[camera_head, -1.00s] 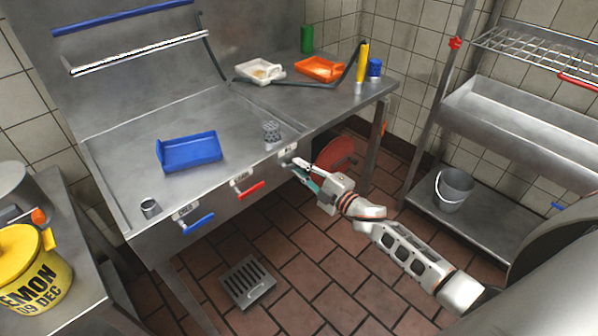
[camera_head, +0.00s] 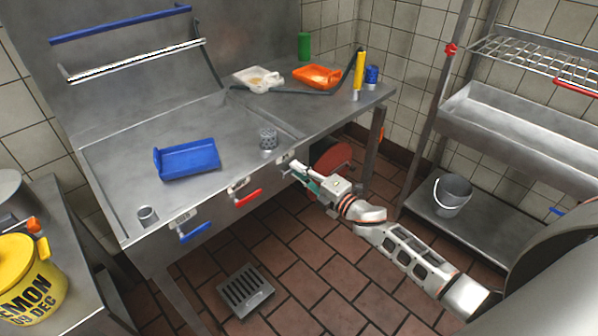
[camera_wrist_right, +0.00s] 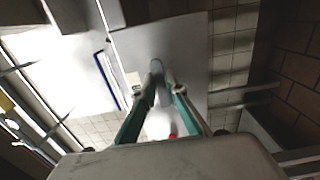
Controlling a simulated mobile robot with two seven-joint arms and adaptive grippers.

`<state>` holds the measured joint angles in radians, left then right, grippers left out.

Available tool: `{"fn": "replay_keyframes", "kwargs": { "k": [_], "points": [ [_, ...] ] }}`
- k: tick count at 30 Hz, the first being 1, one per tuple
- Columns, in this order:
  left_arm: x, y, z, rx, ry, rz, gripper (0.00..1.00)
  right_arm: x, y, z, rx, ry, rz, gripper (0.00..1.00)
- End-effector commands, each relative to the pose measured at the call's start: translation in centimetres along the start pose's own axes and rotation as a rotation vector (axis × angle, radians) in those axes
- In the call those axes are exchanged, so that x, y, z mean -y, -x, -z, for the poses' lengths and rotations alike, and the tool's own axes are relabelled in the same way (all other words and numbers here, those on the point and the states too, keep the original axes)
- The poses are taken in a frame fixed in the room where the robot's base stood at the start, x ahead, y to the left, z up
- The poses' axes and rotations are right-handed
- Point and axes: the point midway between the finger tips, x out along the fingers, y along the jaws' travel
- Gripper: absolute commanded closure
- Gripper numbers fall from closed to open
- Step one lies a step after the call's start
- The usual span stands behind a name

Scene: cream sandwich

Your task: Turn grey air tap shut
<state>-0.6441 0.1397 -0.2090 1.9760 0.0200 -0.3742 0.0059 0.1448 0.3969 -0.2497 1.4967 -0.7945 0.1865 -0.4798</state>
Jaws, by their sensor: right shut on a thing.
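The grey air tap sits at the right end of the row of taps on the steel bench front. Its grey handle (camera_wrist_right: 157,68) shows between the fingertips in the right wrist view, and in the head view my gripper mostly hides it. My right gripper (camera_head: 297,170) reaches it from the right and is shut on the handle. The right gripper also shows in the right wrist view (camera_wrist_right: 158,90), its two green-sided fingers close together at the tips. The handle's exact angle is hard to tell. My left gripper is not in view.
Left of the grey tap are a red-handled tap (camera_head: 248,197) and a blue-handled tap (camera_head: 196,230). A blue tray (camera_head: 190,160) and a metal cup (camera_head: 268,141) stand on the bench (camera_head: 120,165). A red disc (camera_head: 335,158) is under the bench, behind my gripper. A grey bucket (camera_head: 452,195) stands at right.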

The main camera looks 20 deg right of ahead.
Motion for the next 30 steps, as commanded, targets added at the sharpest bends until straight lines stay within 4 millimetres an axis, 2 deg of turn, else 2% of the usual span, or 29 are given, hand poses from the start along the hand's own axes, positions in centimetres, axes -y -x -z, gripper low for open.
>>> {"fn": "replay_keyframes", "kwargs": {
  "k": [5,6,7,8,20,26,30],
  "points": [
    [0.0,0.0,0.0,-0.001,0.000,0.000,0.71,0.0,0.0,0.0,0.000,0.004,0.000,1.00],
    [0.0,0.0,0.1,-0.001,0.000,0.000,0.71,0.0,0.0,0.0,0.000,0.004,0.000,0.80],
    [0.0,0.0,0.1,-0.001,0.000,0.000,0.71,0.0,0.0,0.0,0.000,0.004,0.000,0.73],
    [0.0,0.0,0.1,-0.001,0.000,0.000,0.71,0.0,0.0,0.0,0.000,0.004,0.000,0.71],
    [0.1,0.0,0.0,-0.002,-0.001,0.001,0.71,0.1,0.4,0.0,0.000,0.001,0.001,0.71],
    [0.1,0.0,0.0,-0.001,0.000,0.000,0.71,0.1,3.2,0.0,0.000,0.001,0.003,0.71],
    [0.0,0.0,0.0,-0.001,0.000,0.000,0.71,0.2,6.0,0.0,0.000,-0.001,0.004,0.71]
  ]
}}
